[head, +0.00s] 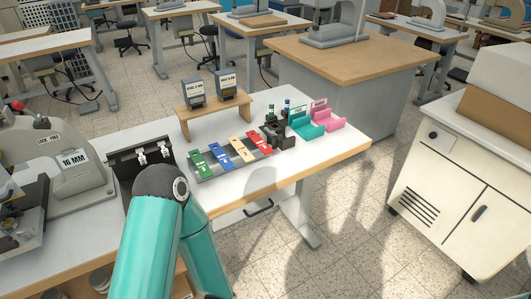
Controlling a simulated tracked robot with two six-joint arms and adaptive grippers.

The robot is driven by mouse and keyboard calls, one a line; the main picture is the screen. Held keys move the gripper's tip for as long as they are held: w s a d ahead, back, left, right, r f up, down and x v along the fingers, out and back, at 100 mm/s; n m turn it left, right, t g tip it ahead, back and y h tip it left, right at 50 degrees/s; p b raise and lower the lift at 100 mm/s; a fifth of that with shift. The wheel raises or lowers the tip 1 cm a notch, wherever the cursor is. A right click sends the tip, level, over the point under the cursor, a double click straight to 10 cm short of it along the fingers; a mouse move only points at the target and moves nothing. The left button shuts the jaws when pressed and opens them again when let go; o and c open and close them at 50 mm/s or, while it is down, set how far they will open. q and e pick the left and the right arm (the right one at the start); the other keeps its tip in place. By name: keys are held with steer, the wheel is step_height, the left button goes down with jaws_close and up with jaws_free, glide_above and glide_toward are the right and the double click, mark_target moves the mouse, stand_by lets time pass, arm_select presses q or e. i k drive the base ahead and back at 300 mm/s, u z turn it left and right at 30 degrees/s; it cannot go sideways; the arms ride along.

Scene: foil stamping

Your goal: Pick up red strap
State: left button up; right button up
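The red strap (259,142) lies on a grey rack (234,162) on the white table. It is the rightmost of a row of straps: green (200,163), blue (219,154), tan (241,149), then red. A white label shows on it. A black device stands close to its right end. Neither of my grippers is in view. A teal arm link of mine rises from the bottom edge, left of the middle, and no fingers show on it.
A small wooden stand (213,107) with two grey labelled blocks stands behind the straps. A black device (277,133), a teal holder (306,124) and a pink holder (328,119) are to the right. A press marked 16 MM (78,160) and a black open box (140,160) stand left.

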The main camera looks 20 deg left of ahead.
mark_target(257, 139)
steer(key=u, duration=0.15)
steer(key=i, duration=0.9)
steer(key=z, duration=0.1)
